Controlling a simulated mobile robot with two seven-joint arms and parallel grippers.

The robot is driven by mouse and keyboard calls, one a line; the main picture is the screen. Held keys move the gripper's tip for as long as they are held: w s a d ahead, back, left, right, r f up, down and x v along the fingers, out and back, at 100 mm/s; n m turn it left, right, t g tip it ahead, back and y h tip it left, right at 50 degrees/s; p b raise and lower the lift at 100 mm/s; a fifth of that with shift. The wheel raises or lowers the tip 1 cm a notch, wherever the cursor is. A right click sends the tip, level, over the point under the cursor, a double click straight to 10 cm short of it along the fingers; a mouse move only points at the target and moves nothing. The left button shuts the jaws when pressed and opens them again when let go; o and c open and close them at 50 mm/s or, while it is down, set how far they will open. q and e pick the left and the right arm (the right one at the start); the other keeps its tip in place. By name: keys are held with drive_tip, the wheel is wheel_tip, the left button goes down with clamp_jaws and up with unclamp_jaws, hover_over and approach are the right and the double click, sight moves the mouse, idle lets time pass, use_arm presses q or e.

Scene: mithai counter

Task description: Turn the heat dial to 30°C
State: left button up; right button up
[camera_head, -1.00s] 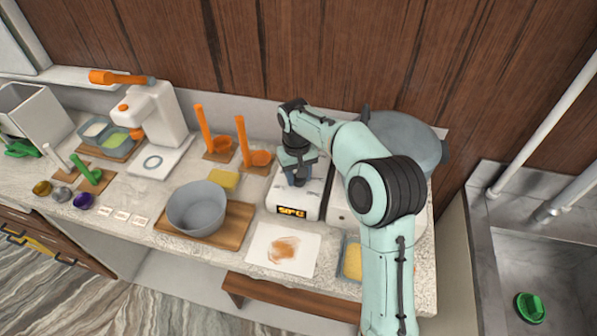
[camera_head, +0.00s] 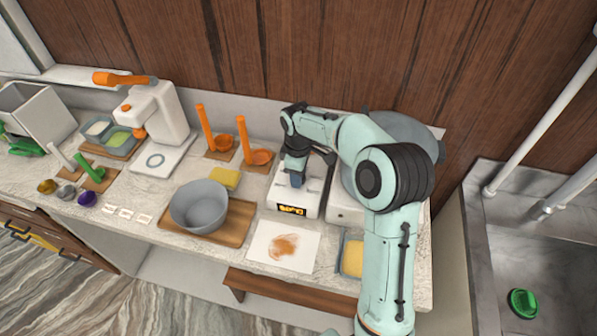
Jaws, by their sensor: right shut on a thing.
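The white heating unit (camera_head: 283,196) stands on the counter and carries a black display (camera_head: 291,210) with orange characters on its front. I cannot read the characters surely. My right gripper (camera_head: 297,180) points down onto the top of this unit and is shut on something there. The heat dial is hidden by the gripper, so its pointer does not show. My left gripper is not in view.
A grey bowl (camera_head: 199,207) on a wooden board (camera_head: 236,222) stands to the left. A stained white sheet (camera_head: 283,247) lies in front, beside a tray with a yellow block (camera_head: 352,258). A large grey pan (camera_head: 405,135) stands behind my right arm. The sink (camera_head: 545,255) is at the right.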

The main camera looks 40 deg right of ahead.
drive_tip(key=n, duration=0.4)
drive_tip(key=shift+p, duration=0.35)
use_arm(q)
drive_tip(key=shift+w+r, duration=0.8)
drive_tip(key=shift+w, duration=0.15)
use_arm(e)
drive_tip(key=shift+n, duration=2)
drive_tip(key=o, duration=1.1)
drive_tip(key=shift+c, duration=0.2)
wheel_tip(320, 180, up, 13)
drive_tip(key=shift+s+r, duration=0.15)
drive_tip(key=shift+s, duration=0.15)
